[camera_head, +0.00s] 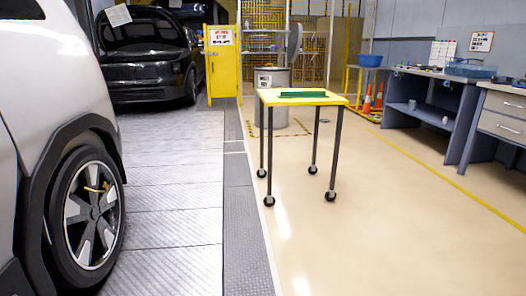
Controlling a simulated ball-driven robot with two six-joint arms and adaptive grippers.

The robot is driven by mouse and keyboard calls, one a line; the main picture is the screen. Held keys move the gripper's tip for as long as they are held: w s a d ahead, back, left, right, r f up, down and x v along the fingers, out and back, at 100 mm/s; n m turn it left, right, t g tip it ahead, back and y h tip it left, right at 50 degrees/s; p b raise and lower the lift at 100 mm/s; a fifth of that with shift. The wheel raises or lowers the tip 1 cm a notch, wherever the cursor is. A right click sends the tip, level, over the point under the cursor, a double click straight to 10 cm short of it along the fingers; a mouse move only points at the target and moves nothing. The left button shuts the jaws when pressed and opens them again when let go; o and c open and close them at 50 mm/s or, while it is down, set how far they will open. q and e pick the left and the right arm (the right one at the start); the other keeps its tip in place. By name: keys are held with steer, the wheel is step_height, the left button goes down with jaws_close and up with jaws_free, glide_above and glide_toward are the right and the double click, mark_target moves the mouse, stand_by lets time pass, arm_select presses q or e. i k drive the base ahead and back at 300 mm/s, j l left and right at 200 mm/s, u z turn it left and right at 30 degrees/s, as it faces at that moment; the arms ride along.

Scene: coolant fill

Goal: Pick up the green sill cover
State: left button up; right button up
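A green bar-shaped piece, which looks like the sill cover (303,95), lies flat on the yellow top of a small wheeled table (327,102). The table stands ahead of me, a little right of the picture's middle. The cover is long and thin, with its length running left to right. Nothing touches it from above. Neither of my grippers shows in the view.
A white car with its wheel (92,200) fills the left side. A dark car (148,58) and a yellow cabinet (221,65) stand behind. A grey bin (272,77) is behind the table. Workbenches (425,72) line the right. The floor before the table is clear.

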mark_target(284, 94)
steer(key=i, duration=2.45)
steer(key=i+z, duration=0.1)
steer(key=i, duration=0.45)
steer(key=i+j+z, duration=0.15)
steer(key=i, duration=0.4)
steer(key=i+j+z, duration=0.1)
steer(key=i, duration=0.45)
steer(key=i+j+z, duration=0.1)
steer(key=i+j, duration=0.15)
steer(key=i, duration=0.25)
